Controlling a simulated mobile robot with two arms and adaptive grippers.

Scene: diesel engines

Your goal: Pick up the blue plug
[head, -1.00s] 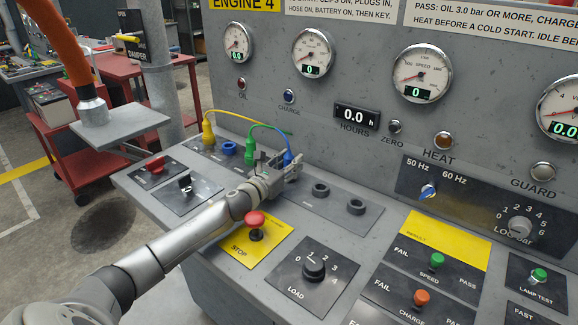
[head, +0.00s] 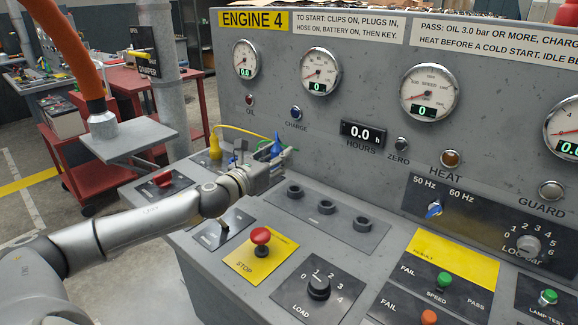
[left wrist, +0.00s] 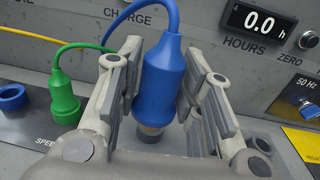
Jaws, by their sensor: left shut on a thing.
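The blue plug (left wrist: 164,80) stands roughly upright between the two fingers of my left gripper (left wrist: 165,95), which is shut on it in the left wrist view. Its metal lower end shows below the fingers, and its blue cable runs up from its top. In the head view the blue plug (head: 277,146) shows just above my left gripper (head: 268,165), over the back of the sloping panel. Three empty dark sockets (head: 327,207) lie to the right of the gripper. My right gripper is not in view.
A green plug (left wrist: 63,97) stands left of my gripper, beside a blue socket (left wrist: 12,97). A yellow plug (head: 215,148) stands further left in the head view. The red stop button (head: 261,236) sticks up in front of my left arm. The gauge wall rises behind.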

